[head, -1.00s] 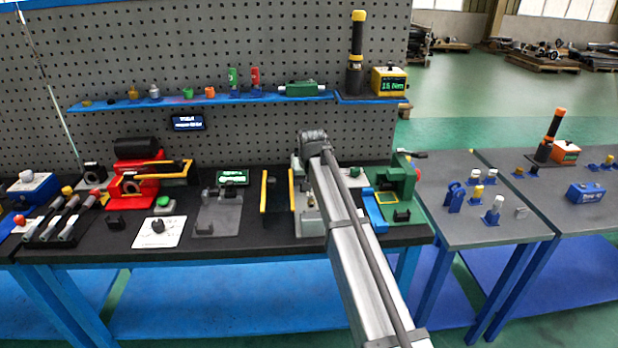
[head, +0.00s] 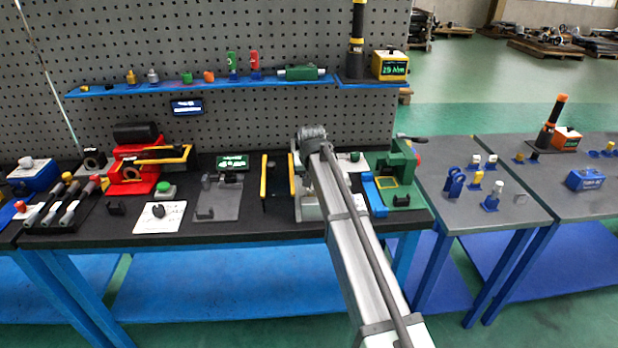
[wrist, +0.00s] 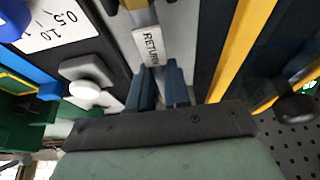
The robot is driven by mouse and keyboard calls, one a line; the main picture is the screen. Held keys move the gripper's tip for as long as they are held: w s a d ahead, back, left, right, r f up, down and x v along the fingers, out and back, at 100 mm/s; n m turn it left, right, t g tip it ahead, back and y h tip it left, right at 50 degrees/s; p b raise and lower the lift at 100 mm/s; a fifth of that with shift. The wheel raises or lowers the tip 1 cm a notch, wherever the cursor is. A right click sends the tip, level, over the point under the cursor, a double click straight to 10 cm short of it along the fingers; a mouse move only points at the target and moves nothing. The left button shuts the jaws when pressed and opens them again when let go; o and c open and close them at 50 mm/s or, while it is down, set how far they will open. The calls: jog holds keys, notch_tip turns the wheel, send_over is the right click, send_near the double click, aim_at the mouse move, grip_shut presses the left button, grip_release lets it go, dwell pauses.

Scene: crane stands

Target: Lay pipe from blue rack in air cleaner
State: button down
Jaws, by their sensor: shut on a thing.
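My gripper (wrist: 161,88) shows in the wrist view with its two blue-grey fingers close together, shut on a narrow light-grey piece. I cannot tell whether this piece is the pipe. Just beyond the fingertips is a pale strip marked RETURN (wrist: 150,45). In the head view my arm hides the fingers and what they hold, over the right part of the black bench. A blue rack-like piece (head: 373,194) lies just right of my arm, beside a green machine (head: 402,176). I cannot tell for certain which thing is the air cleaner.
Two upright yellow-edged bars (head: 264,180) stand left of my gripper. A white knob block (wrist: 88,88) is near the fingers in the wrist view. A red device (head: 135,172) stands farther left. Small blue stands (head: 455,181) are on the grey right table (head: 470,225).

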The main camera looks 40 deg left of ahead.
jog(key=c, duration=1)
grip_release()
jog(key=shift+r, duration=0.1)
jog(key=v, duration=1.3)
jog(key=shift+r, duration=0.3)
jog(key=shift+s+d, duration=0.15)
